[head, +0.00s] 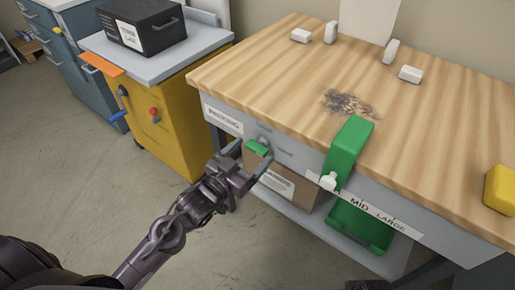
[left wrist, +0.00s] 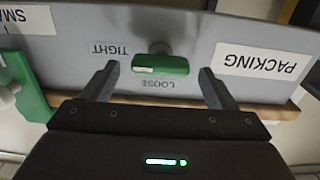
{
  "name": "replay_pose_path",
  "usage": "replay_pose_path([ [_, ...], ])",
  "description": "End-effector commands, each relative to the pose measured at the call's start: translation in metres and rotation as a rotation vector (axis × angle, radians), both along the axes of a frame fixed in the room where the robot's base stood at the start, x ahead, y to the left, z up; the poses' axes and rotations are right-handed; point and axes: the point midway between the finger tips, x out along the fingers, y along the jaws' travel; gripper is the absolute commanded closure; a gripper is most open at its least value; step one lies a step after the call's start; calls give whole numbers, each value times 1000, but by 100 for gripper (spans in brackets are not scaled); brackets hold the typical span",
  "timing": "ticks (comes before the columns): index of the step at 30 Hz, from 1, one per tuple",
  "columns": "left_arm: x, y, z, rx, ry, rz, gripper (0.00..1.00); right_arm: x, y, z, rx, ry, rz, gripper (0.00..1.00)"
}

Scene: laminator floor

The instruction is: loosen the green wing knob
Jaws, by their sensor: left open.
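The green wing knob (head: 257,148) sits on the grey front panel of the wooden workbench. In the left wrist view the green wing knob (left wrist: 160,65) lies lengthwise across the picture, between the printed words TIGHT and LOOSE. My left gripper (head: 254,158) is open in front of the knob, with one finger to each side of it. In the left wrist view the fingers of my left gripper (left wrist: 159,80) stand apart, with gaps between them and the knob. The knob's grip shows no contact with either finger. My right gripper is not in view.
A green clamp-like block (head: 349,146) hangs over the bench edge, right of the knob. A cardboard box (head: 284,187) stands on the shelf below. A yellow cabinet (head: 170,130) is at the left. White blocks (head: 300,36) and a yellow block (head: 501,190) lie on the wooden top (head: 260,75).

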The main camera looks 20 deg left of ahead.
Motion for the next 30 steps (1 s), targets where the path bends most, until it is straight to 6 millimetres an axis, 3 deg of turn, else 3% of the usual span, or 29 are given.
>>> replay_pose_path([
  [6,24,-8,0,1,-1,1,20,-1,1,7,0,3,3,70],
  [17,29,-10,-1,2,2,1,20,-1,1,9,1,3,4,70],
  [27,28,-10,-1,2,2,1,64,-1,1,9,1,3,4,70],
  [30,28,-10,0,1,2,1,65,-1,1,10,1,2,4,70],
])
